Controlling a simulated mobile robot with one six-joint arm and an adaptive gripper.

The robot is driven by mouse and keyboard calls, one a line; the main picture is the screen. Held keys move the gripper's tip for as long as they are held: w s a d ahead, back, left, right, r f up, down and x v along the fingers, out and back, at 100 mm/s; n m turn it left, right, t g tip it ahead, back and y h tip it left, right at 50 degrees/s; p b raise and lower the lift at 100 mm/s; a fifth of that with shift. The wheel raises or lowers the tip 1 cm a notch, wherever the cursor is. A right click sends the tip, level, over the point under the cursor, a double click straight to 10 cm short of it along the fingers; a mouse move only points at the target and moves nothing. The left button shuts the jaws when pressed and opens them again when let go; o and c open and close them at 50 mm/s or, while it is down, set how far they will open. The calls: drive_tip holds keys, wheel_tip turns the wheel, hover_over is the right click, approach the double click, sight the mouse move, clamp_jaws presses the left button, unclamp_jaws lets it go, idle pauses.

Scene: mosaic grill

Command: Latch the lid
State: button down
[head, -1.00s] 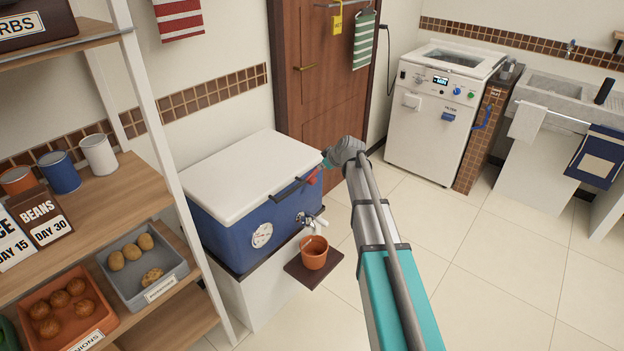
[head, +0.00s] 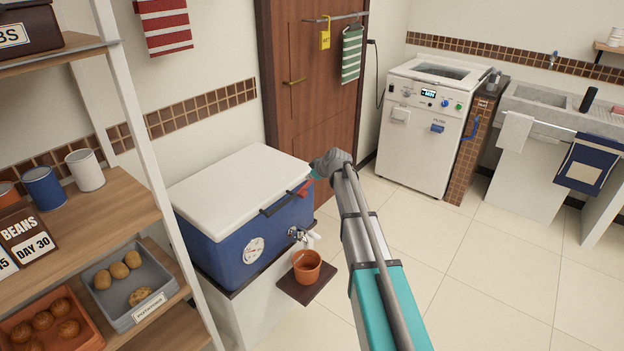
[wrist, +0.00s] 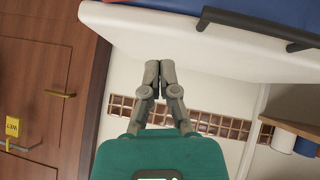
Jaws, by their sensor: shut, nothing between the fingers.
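The white lid (head: 242,188) lies down on the blue cooler (head: 235,250) at centre left. A black bar handle (head: 280,207) runs along the front seam. It also shows in the wrist view (wrist: 258,26), at the lid's edge. A small red part (head: 303,187) shows near the cooler's front right corner; I cannot tell whether it is a latch. My gripper (head: 309,180) is beside that corner, small and partly hidden by my wrist. In the wrist view its fingers (wrist: 158,68) are shut and empty, with the lid (wrist: 180,38) beyond them.
A tap (head: 302,235) sticks out of the cooler's front above a terracotta pot (head: 307,266) on a dark board. A shelf unit (head: 130,190) stands close on the left. A wooden door (head: 313,90) is behind. The floor on the right is clear.

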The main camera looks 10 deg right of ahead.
drive_tip(key=b, duration=0.5)
hover_over(301, 190)
drive_tip(key=s, duration=0.2)
wheel_tip(301, 190, down, 6)
drive_tip(key=shift+s+r, duration=0.1)
drive_tip(key=shift+r, duration=0.15)
drive_tip(key=shift+w+d+f+b, duration=0.15)
drive_tip(key=shift+d+f+b, duration=0.05)
drive_tip(key=shift+f+b, duration=0.75)
drive_tip(key=shift+w+d+f+b, duration=0.15)
drive_tip(key=shift+f+b, duration=0.75)
drive_tip(key=shift+d+f, duration=0.1)
drive_tip(key=shift+d, duration=0.15)
